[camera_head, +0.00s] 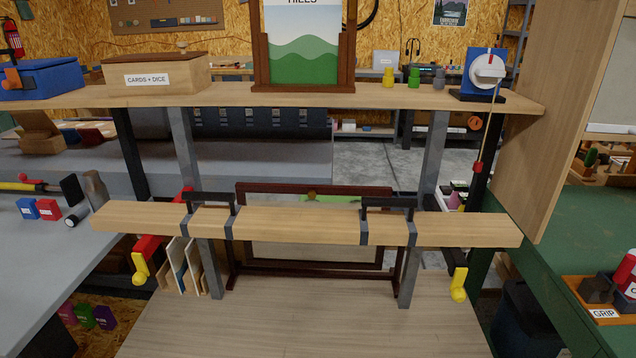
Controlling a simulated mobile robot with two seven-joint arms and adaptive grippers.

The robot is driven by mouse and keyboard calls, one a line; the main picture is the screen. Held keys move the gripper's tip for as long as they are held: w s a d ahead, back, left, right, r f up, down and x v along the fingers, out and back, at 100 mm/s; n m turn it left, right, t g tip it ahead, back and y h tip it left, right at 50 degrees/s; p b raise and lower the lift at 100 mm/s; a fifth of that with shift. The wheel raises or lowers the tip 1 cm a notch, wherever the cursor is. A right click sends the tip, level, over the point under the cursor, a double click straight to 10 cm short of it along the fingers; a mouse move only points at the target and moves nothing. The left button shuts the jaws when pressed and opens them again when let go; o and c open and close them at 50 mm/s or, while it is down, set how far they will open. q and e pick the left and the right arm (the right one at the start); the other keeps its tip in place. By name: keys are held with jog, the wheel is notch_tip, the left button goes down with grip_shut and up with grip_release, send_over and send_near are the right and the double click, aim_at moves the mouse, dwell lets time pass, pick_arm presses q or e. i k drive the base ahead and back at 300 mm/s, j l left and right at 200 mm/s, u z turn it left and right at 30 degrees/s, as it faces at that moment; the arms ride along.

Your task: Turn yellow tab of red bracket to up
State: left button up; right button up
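A red bracket (149,246) shows below the left part of a long wooden plank (300,226), which hides its upper part. Its yellow tab (140,272) hangs down from its left end, with the rounded knob lowest. Neither of my grippers is in view.
A grey bench (40,270) stands left, a green bench (590,225) right.

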aim_at(139, 277)
jog(key=u, duration=1.25)
